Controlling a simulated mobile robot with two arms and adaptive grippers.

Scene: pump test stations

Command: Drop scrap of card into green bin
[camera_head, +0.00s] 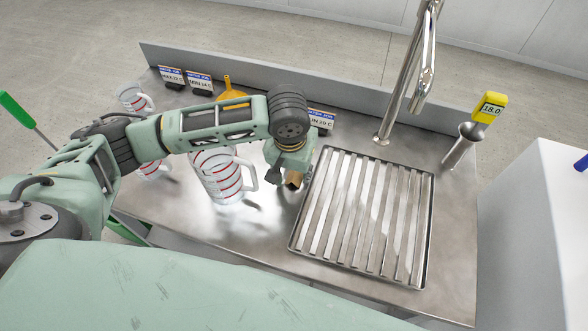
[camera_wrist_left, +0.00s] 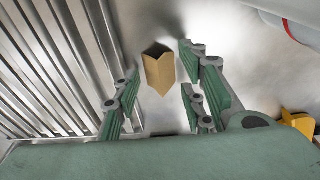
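A small folded scrap of brown card (camera_head: 293,180) is on the steel worktop, left of the slatted drain grid. In the left wrist view the card (camera_wrist_left: 159,72) stands between the fingers, with a gap on both sides. My left gripper (camera_head: 287,178) points down over the card, and its fingers are open in the left wrist view (camera_wrist_left: 158,90). My right gripper is not in view. No green bin shows clearly; a bright green edge (camera_head: 130,235) sits low beside the worktop's left side, mostly hidden by my arm.
A red-striped clear jug (camera_head: 222,180) stands close left of the gripper, with other jugs further left. The drain grid (camera_head: 322,200) lies right. A tall tap (camera_head: 402,85), yellow-topped thermometer (camera_head: 490,108), yellow funnel (camera_head: 229,92) and label cards (camera_head: 200,82) stand farther back.

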